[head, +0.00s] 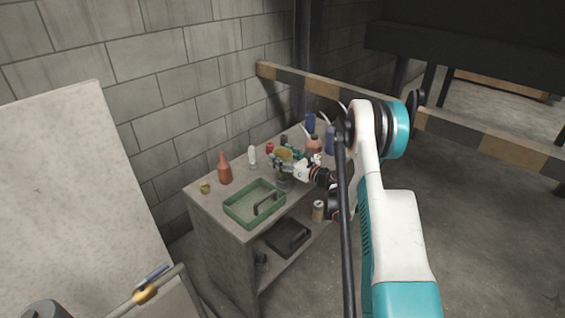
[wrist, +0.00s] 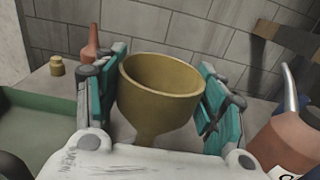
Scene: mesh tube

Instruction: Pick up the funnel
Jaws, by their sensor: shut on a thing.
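The funnel (wrist: 160,100) is a mustard-yellow cone with a wide open mouth. In the wrist view it stands mouth up between the two teal finger pads of my gripper (wrist: 165,105), which is shut on it from both sides. Its narrow lower end is partly hidden behind the white palm of my gripper. In the head view the funnel (head: 283,153) is small, at my gripper (head: 286,160) over the cabinet top. I cannot tell whether it touches the surface.
A green tray (head: 237,215) sits left of my gripper on the cabinet top. A reddish-brown bottle (head: 224,168) and a small yellow object (head: 205,187) stand farther left. A spouted oil can (wrist: 284,140) is close on the right. A striped barrier (head: 300,78) runs behind.

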